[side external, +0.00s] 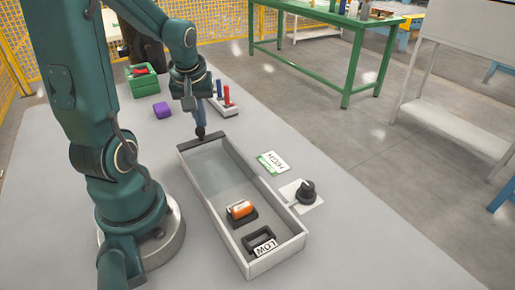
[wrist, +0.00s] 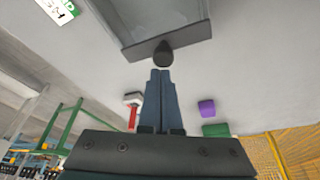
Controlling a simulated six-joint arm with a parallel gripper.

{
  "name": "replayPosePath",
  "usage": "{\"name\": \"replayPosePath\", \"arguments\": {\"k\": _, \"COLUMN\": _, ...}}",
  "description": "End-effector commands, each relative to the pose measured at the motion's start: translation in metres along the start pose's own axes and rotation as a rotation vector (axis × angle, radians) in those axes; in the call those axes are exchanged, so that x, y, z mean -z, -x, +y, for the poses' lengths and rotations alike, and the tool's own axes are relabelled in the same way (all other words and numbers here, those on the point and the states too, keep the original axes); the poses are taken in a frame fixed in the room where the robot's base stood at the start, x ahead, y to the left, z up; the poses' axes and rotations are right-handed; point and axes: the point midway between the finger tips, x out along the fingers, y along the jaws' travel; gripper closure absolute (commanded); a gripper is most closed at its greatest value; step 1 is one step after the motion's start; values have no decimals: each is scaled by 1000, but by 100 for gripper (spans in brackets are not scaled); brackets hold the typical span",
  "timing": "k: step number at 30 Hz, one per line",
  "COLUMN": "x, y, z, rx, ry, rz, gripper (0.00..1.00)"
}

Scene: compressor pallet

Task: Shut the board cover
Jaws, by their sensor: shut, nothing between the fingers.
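The board is a long, shallow, pale-walled box (side external: 219,219) in the middle of the table. A dark bar (side external: 204,142) with a round black knob (side external: 200,131) lies across its far end; I take these as part of the cover. The near part stands open, showing an orange piece (side external: 240,209) in a black holder and a black frame by a LOW label (side external: 265,247). I cannot tell how far the cover panel reaches. My gripper (side external: 199,122) is shut and empty, pointing down at the knob. In the wrist view its fingertips (wrist: 161,71) are just short of the knob (wrist: 163,54); contact is unclear.
A HIGH label (side external: 273,163) and a black rotary knob (side external: 305,192) lie right of the box. A purple block (side external: 162,110), a green bin (side external: 142,84) and a stand with red and blue pieces (side external: 224,104) are beyond. The table's right foreground is clear.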

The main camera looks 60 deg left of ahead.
Motion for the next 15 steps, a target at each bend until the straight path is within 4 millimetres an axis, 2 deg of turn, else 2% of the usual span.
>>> {"name": "replayPosePath", "arguments": {"k": 10, "x": -3, "y": 1, "z": 2, "rx": -1, "ry": -1, "rz": 0, "gripper": 100}}
{"name": "replayPosePath", "arguments": {"k": 15, "x": -17, "y": 6, "z": 10, "rx": -1, "ry": -7, "rz": -1, "gripper": 100}}
